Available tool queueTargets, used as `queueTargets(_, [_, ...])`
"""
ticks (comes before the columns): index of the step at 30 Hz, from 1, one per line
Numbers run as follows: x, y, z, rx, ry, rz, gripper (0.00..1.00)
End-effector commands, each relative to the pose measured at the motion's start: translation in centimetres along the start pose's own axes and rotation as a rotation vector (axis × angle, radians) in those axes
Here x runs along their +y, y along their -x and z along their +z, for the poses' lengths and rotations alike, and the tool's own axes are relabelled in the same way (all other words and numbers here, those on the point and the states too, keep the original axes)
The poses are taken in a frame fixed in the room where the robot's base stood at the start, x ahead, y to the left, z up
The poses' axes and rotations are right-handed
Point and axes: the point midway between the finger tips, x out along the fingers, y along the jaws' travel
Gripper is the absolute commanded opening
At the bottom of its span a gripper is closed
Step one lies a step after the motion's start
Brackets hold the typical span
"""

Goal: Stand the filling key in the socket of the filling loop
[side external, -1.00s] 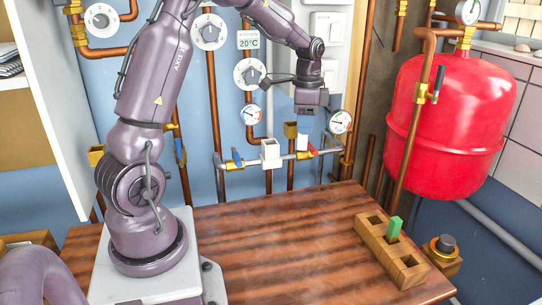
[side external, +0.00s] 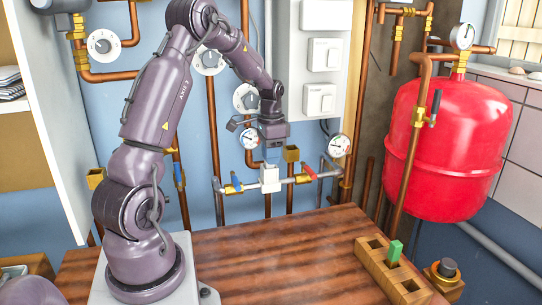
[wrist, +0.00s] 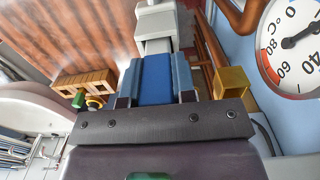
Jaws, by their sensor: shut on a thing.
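My gripper (side external: 272,147) is shut on the filling key, a blue block (wrist: 157,78) that sits between the two fingers in the wrist view. In the side view the blue key (side external: 273,156) hangs upright below my gripper. The white socket (side external: 269,180) of the filling loop is directly below it on the grey pipe. The socket also shows beyond the key in the wrist view (wrist: 156,22). The key's lower end is close to the socket's top; I cannot tell whether it touches or has entered.
A wooden block (side external: 383,270) with square holes, one holding a green piece (side external: 395,250), stands on the table (side external: 290,255) at right. Blue and red valve levers flank the socket. Brass fittings, a gauge (side external: 339,145) and copper pipes are close by. The table's middle is clear.

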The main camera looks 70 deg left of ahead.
Motion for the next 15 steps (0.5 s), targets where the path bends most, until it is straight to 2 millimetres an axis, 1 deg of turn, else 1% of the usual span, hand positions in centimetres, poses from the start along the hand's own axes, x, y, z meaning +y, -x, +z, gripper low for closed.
queueTargets(1, [0.02, -0.28, 0.02, -0.001, 0.000, 0.001, 0.02])
queueTargets(8, [0.02, -0.29, -0.01, 0.000, -0.001, 0.000, 0.02])
queueTargets(12, [0.02, -0.62, -0.01, 0.000, -0.001, 0.000, 0.02])
queueTargets(13, [0.01, -0.61, -0.02, 0.001, -0.001, -0.001, 0.30])
queueTargets(14, [0.01, -0.59, -0.02, 0.001, -0.001, -0.001, 0.36])
queueTargets(15, [0.01, -0.59, -0.02, 0.001, -0.001, -0.001, 0.46])
